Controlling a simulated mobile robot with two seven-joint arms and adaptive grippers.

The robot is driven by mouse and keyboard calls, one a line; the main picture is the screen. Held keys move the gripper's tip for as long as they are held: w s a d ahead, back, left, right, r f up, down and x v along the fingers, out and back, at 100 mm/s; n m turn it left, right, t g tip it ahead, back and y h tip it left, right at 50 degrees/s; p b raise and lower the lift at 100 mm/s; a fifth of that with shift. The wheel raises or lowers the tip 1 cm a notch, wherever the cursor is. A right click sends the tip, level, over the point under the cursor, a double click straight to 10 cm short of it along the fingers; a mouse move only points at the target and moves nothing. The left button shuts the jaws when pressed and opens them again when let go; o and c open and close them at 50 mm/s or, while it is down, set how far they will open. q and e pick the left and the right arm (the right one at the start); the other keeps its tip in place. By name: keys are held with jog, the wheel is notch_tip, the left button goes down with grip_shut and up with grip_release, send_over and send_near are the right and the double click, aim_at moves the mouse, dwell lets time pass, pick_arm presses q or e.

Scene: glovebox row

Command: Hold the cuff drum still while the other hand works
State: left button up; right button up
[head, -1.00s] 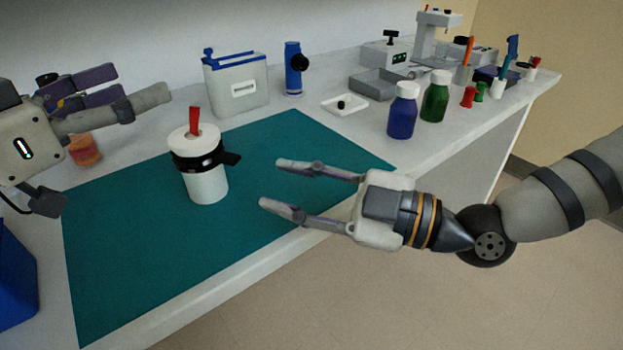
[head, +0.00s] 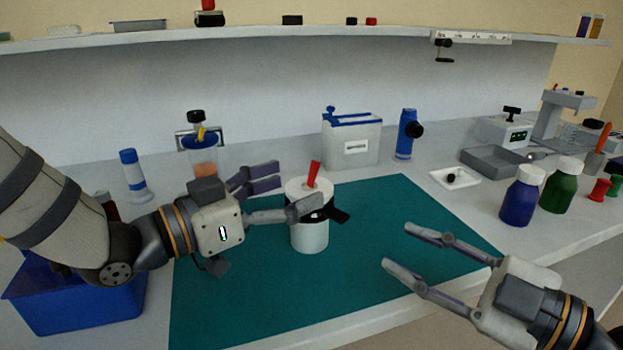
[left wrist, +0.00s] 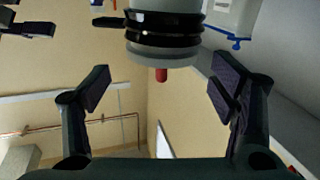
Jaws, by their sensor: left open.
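The cuff drum (head: 309,237) is a white upright cylinder with a black cuff band and a red tab on top, standing on the teal mat (head: 230,300). It shows upside down at the top of the left wrist view (left wrist: 165,48). My left gripper (head: 287,193) is open at the drum's left side; its near finger overlaps the drum's upper part in the head view. In the left wrist view the drum lies beyond the open fingertips (left wrist: 163,85), without visible grip. My right gripper (head: 403,247) is open and empty, to the right of the drum.
A blue bin (head: 80,305) stands at the left, below my left arm. A white case with blue trim (head: 350,148) and a blue cylinder (head: 404,140) stand behind the mat. Blue (head: 520,203) and green (head: 559,190) bottles stand right. A shelf (head: 290,34) runs above.

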aim_at(308, 181)
pick_arm(q)
jog(key=x, duration=0.3)
jog(key=shift+w+d, duration=0.1)
jog(key=shift+d, duration=0.15)
pick_arm(e)
jog(key=shift+w+d, duration=0.1)
jog(key=shift+d, duration=0.05)
pick_arm(q)
jog(key=shift+w+d, duration=0.3)
jog(key=shift+d, duration=0.05)
jog(key=c, duration=1.9)
jog(key=shift+o, duration=0.2)
